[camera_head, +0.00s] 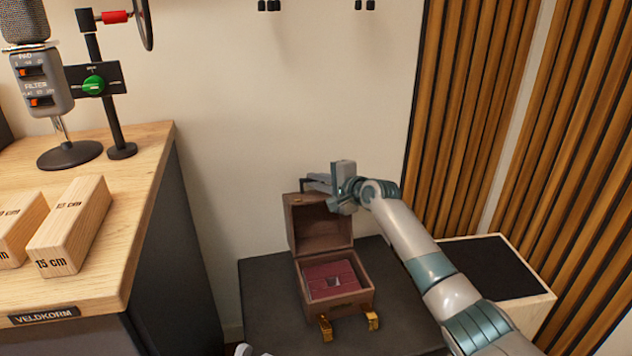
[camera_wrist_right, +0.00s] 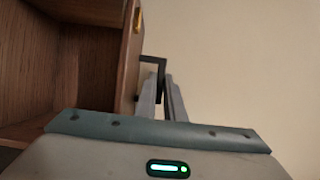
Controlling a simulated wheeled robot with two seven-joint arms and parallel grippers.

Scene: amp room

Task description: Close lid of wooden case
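The wooden case (camera_head: 364,298) sits on a dark surface, with a dark red insert (camera_head: 330,272) inside and brass clasps (camera_head: 326,328) on its front. Its lid (camera_head: 318,226) stands open, roughly upright at the back. My right gripper (camera_head: 318,183) is at the lid's top edge, reaching behind it. A small grey part at the bottom edge may be my left gripper (camera_head: 244,350).
A wooden desk (camera_head: 130,235) on the left holds a microphone (camera_head: 42,85), a stand (camera_head: 108,100) and wooden blocks (camera_head: 75,225). A wall stands behind the case. A black-topped box (camera_head: 490,265) and slatted panels (camera_head: 465,110) are on the right.

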